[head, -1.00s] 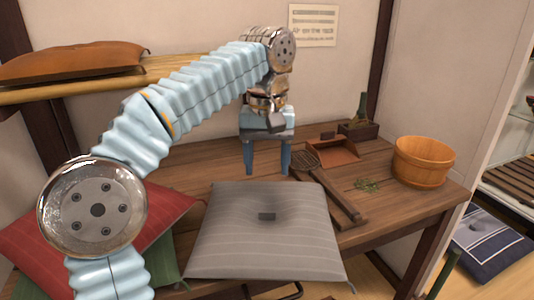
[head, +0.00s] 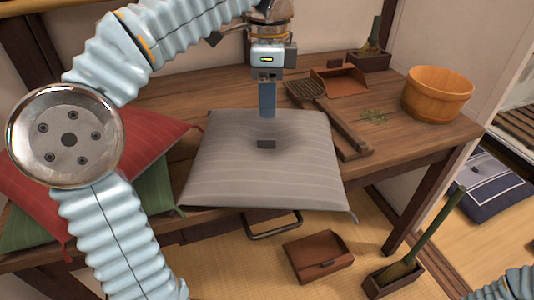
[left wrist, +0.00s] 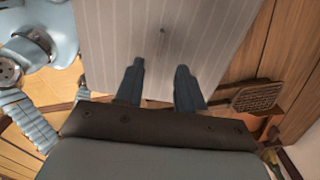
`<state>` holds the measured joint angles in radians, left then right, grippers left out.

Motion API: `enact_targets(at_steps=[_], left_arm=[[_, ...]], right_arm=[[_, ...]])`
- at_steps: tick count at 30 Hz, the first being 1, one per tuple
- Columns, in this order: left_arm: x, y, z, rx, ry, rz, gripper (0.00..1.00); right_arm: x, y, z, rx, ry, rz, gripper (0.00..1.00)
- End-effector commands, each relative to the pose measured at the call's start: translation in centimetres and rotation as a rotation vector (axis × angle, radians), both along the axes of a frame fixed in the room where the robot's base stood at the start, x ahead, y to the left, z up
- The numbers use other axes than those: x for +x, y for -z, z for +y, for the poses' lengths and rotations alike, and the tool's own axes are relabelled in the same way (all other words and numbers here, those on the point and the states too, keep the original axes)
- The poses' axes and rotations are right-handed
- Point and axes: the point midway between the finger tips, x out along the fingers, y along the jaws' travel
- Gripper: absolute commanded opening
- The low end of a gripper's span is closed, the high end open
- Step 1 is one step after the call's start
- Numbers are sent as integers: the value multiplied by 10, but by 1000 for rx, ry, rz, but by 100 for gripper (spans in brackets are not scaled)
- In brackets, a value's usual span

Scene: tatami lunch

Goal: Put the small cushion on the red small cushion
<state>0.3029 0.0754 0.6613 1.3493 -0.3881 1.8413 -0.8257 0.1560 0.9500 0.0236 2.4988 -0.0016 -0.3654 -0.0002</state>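The small cushion (head: 230,175), grey with pale stripes and a dark centre tab (head: 266,144), lies flat on the wooden table and overhangs its front edge. The red small cushion (head: 150,140) lies at the left on a green cushion (head: 152,190), partly hidden behind my left arm. My left gripper (head: 267,113) points down over the grey cushion's back part; contact cannot be told. In the left wrist view its two fingers (left wrist: 158,85) are apart with nothing between them, and the grey cushion (left wrist: 200,30) spreads beyond the tips. My right gripper is out of view.
A blue cushion (head: 490,185) lies at far right.

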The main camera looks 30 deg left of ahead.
Motion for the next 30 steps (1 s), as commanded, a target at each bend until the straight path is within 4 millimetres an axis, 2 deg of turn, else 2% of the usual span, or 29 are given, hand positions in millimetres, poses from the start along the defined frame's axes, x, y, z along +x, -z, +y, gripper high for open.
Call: enact_targets(at_steps=[1, 3, 10, 18, 26, 27, 30], left_arm=[[-1, 14, 1, 1, -2, 3, 38], [-1, 25, 1, 2, -3, 2, 38], [-1, 44, 1, 0, -4, 1, 38], [-2, 84, 3, 0, -3, 1, 38], [-1, 88, 3, -1, -3, 0, 38], [-1, 88, 3, -1, -3, 0, 37], [-1, 88, 3, -1, -3, 0, 21]], right_arm=[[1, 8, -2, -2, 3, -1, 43], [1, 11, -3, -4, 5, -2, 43], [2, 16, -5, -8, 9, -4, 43], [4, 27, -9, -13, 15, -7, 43], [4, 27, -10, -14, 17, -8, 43], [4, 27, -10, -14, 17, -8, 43], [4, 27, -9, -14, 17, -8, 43]])
